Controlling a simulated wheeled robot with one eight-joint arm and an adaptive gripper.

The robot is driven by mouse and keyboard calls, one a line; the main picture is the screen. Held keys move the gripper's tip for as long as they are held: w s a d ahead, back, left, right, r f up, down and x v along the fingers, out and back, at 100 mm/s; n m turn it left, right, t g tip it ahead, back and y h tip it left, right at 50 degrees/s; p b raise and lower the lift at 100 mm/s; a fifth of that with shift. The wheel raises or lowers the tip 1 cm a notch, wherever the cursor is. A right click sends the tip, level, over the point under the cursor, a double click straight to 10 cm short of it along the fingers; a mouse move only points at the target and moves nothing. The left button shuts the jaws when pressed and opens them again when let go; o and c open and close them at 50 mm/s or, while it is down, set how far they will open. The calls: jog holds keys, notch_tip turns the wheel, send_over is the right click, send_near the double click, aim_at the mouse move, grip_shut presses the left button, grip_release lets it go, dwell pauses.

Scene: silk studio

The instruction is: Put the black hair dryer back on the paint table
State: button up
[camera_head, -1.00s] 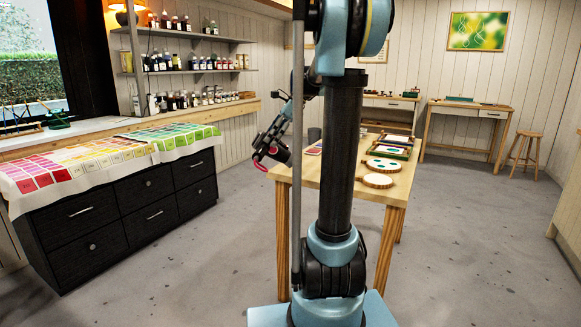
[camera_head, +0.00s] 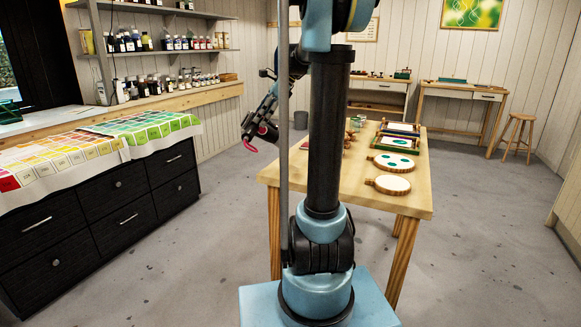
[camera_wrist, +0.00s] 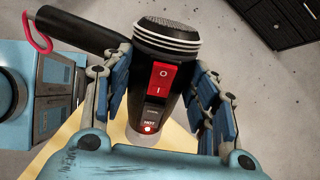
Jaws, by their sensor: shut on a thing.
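The black hair dryer (camera_wrist: 160,75) is in my gripper in the wrist view. Its red switch faces the camera, a small red light glows near its lower end, and a pink-red hanging loop shows at the upper left. My gripper (camera_wrist: 160,100) is shut on it, with blue fingers on both sides. In the head view the dryer (camera_head: 262,131) hangs in the air left of the wooden table (camera_head: 280,172), past its left edge. The table carries round wooden boards (camera_head: 393,184) and framed pieces (camera_head: 400,147). My arm's column hides part of the tabletop.
A black drawer cabinet (camera_head: 118,208) with colour swatch cloths (camera_head: 150,128) stands at the left. A second desk (camera_head: 470,93) and a stool (camera_head: 519,136) are at the back right. Grey floor lies clear between cabinet and table.

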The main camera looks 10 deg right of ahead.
jog(key=shift+a, duration=0.5)
jog(key=shift+w+d+f+n+g, duration=0.1)
jog(key=shift+d+f+n+g, duration=0.15)
jog(key=shift+n, duration=0.25)
jog(key=d+n+h, duration=0.2)
jog(key=n, duration=0.1)
jog(key=d+f+n+h, duration=0.1)
jog(key=d+n+h, duration=0.1)
jog(key=n, duration=0.1)
jog(key=w+d+n+h, duration=0.1)
jog(key=d+n+h, duration=0.1)
jog(key=d+n, duration=0.1)
jog(key=shift+f+n+g, duration=0.15)
jog(key=shift+n+g, duration=0.15)
jog(key=shift+g, duration=0.05)
jog(key=shift+w+d+n+h, duration=0.1)
jog(key=shift+d+n+h, duration=0.3)
jog(key=shift+n, duration=0.1)
notch_tip(320, 180, down, 10)
jog(key=shift+r, duration=0.1)
jog(key=o, duration=1.5)
jog(key=shift+c, duration=0.2)
jog(key=shift+r, duration=0.1)
